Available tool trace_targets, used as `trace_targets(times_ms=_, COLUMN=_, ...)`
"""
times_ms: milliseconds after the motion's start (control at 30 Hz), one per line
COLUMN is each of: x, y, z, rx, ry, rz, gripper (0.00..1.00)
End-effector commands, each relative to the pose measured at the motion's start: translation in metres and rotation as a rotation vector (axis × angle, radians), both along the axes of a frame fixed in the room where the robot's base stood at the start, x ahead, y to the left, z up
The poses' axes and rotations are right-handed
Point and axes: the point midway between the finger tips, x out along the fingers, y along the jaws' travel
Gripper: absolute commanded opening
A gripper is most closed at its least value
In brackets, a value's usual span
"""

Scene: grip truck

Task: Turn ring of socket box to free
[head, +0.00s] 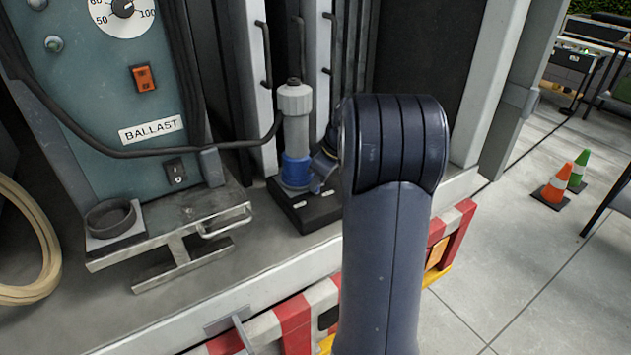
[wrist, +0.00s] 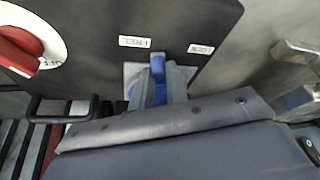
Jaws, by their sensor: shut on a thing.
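The socket box is a black block (head: 312,212) on the truck deck, with two small white labels. A blue ring (head: 295,171) sits on it around the foot of an upright grey plug (head: 295,104). My gripper (head: 322,166) reaches the ring's right side, partly hidden behind my forearm. In the wrist view a blue part (wrist: 158,66) of the ring stands between the grey fingers of my gripper (wrist: 158,88), which is shut on it.
A black cable (head: 240,143) runs from the teal BALLAST panel (head: 112,130) towards the plug. A metal bracket (head: 180,235) stands left of the box. Upright handles (head: 328,45) rise behind. A red knob (wrist: 17,48) shows in the wrist view. Cones (head: 556,187) stand on the right floor.

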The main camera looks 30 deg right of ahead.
Motion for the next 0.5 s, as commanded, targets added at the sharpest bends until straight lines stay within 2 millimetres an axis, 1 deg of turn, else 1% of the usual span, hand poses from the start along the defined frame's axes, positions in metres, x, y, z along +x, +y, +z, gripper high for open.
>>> trace_targets(times_ms=433, x=0.0003, y=-0.0009, z=0.0002, rx=-0.001, ry=0.0, rz=0.009, gripper=0.0)
trace_targets(times_ms=467, x=0.0003, y=-0.0009, z=0.0002, rx=-0.001, ry=0.0, rz=0.009, gripper=0.17)
trace_targets(times_ms=500, x=0.0003, y=-0.0009, z=0.0002, rx=-0.001, ry=0.0, rz=0.009, gripper=0.2)
